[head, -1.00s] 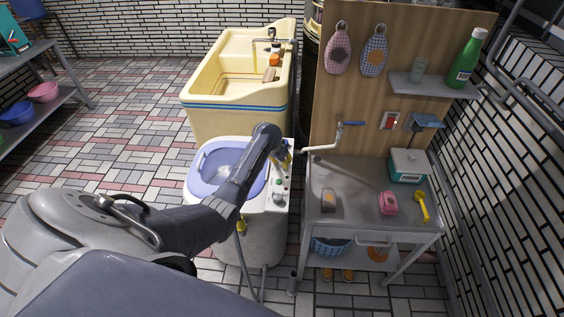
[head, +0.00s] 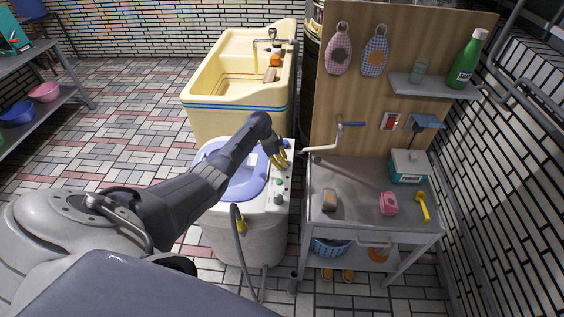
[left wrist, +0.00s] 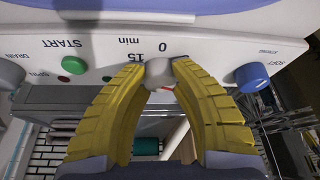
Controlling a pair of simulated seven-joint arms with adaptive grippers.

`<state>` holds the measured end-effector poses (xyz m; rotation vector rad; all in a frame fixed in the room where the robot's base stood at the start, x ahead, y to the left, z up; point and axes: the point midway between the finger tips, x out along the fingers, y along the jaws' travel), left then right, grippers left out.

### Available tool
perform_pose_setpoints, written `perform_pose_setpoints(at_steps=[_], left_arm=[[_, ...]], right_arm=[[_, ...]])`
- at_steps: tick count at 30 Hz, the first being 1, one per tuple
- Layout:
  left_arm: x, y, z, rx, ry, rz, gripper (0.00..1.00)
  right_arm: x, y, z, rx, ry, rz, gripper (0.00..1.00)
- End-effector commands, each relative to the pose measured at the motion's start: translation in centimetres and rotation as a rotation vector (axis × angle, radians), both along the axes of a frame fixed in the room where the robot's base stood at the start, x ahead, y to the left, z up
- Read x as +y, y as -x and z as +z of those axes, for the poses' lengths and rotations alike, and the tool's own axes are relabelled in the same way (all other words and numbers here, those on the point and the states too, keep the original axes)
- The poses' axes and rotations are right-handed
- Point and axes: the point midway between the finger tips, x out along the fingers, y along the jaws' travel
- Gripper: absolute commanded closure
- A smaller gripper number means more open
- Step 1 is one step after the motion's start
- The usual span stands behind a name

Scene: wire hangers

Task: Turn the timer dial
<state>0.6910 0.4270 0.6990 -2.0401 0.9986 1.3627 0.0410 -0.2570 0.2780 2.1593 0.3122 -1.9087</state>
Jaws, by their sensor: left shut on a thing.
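The washer (head: 222,236) stands in the middle of the head view, with its control panel (head: 270,203) on its right side. In the left wrist view the pale timer dial (left wrist: 160,73) sits under the 0 and 15 min marks. My left gripper (head: 283,158) reaches over the panel's far end. In the left wrist view its yellow fingers (left wrist: 160,85) are shut on the timer dial, one on each side. The dial is hidden by the fingers in the head view. My right gripper is in neither view.
A metal table (head: 345,174) stands right of the washer; a cream sink (head: 215,112) is behind.

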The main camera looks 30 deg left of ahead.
Motion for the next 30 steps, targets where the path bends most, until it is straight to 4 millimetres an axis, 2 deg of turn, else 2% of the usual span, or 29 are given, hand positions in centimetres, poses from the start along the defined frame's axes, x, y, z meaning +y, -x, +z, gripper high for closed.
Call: perform_pose_setpoints(at_steps=[9,25,26,30], left_arm=[[0.05,-0.09,0.06,-0.001,-0.001,-0.101,1.00],[0.02,-0.04,0.00,0.000,-0.001,-0.121,1.00],[0.01,-0.04,0.01,0.000,0.000,-0.121,0.72],[0.01,-0.04,-0.01,0.000,-0.001,-0.121,0.56]], right_arm=[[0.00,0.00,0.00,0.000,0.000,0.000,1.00],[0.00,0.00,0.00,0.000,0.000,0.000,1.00],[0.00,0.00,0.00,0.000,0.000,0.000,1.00],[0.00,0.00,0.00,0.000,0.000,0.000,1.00]])
